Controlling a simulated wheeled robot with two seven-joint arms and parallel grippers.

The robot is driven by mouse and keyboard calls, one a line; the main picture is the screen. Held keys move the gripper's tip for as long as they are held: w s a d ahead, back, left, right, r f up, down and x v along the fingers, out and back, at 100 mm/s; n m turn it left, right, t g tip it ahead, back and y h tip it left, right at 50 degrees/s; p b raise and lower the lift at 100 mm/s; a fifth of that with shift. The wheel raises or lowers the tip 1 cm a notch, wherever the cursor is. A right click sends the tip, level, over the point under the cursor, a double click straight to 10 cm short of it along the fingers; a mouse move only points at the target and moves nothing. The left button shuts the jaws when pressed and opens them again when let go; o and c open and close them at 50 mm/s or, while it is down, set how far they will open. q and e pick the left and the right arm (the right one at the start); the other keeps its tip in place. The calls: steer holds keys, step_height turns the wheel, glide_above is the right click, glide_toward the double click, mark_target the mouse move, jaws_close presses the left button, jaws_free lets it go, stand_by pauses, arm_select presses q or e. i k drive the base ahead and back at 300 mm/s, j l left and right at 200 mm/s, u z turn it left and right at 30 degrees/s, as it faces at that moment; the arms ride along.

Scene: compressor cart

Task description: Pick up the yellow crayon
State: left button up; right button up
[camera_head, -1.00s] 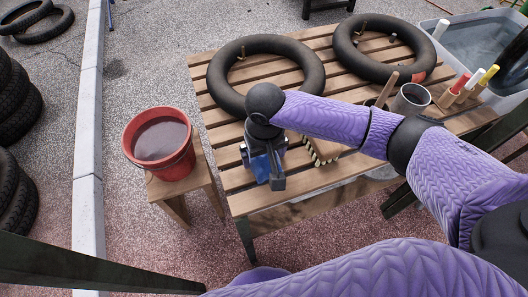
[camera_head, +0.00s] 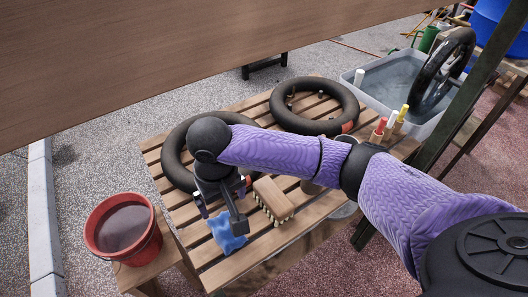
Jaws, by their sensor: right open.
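The yellow crayon (camera_head: 402,113) stands upright in a wooden holder (camera_head: 394,129) at the table's right end, beside a white crayon (camera_head: 391,119) and a red crayon (camera_head: 381,126). My right gripper (camera_head: 220,212) points down over the near left part of the slatted table (camera_head: 189,238). It is open, and I see nothing between its fingers. It is above or beside a crumpled blue cloth (camera_head: 227,235), well to the left of the yellow crayon. My left gripper is out of view.
A wooden brush (camera_head: 274,198) lies right of the gripper. Two black inner tubes (camera_head: 314,84) lie at the back of the table. My forearm hides part of the tabletop. A water tub (camera_head: 375,82) stands behind the crayons, and a red bucket (camera_head: 121,229) stands at left.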

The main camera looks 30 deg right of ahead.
mark_target(405, 108)
steer(key=z, duration=2.05)
steer(key=i+l+u, duration=0.7)
steer(key=l, duration=0.15)
steer(key=l+u, duration=0.25)
steer(key=i+l+u, duration=0.2)
steer(key=l, duration=0.3)
steer(key=l+u, duration=0.25)
steer(key=i+l+u, duration=0.1)
steer(key=l+u, duration=0.2)
steer(key=l, duration=0.15)
steer(key=l+u, duration=0.3)
steer(key=i+u, duration=0.1)
steer(key=i+j, duration=0.05)
steer(key=i, duration=0.05)
